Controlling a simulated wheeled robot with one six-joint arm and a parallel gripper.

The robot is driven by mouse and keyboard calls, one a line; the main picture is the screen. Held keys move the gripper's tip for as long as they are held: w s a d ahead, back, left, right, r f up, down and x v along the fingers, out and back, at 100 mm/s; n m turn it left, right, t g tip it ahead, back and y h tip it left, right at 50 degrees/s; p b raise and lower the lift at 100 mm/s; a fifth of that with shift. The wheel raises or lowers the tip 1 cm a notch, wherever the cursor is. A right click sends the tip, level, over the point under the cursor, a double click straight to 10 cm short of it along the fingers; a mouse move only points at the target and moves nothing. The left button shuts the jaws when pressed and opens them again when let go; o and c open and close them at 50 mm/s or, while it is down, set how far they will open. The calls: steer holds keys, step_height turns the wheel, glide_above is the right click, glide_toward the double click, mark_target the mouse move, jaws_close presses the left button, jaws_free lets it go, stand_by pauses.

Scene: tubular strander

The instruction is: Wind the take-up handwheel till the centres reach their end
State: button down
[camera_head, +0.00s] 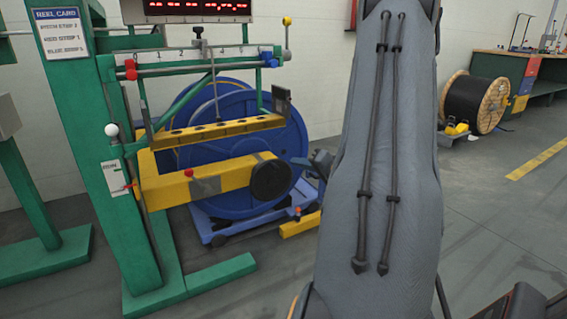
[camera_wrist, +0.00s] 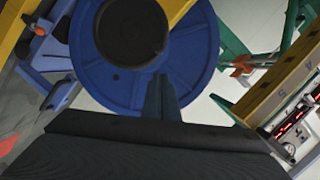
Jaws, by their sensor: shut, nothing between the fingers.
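A black round handwheel (camera_head: 270,181) sits at the right end of a yellow beam (camera_head: 215,184) in front of the blue reel (camera_head: 235,110). In the wrist view the black handwheel (camera_wrist: 130,32) is at the top, with the blue reel (camera_wrist: 200,60) behind it. My gripper (camera_wrist: 160,82) is shut and empty; its fingers show against the reel, just below and right of the handwheel in that view, apparently clear of it.
A green frame (camera_head: 120,160) stands on the left with a red-knobbed lever (camera_head: 131,70). A yellow slotted rail (camera_head: 215,132) lies above the beam. A blue base (camera_head: 245,222) is on the floor.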

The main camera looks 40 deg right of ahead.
steer(key=s+d+m+t, duration=0.1)
steer(key=s+d, duration=0.2)
steer(key=s, duration=0.1)
steer(key=w+a+f+b, duration=0.3)
steer(key=w+b, duration=0.4)
steer(key=w, duration=0.3)
steer(key=shift+w, duration=0.3)
steer(key=shift+a, duration=0.2)
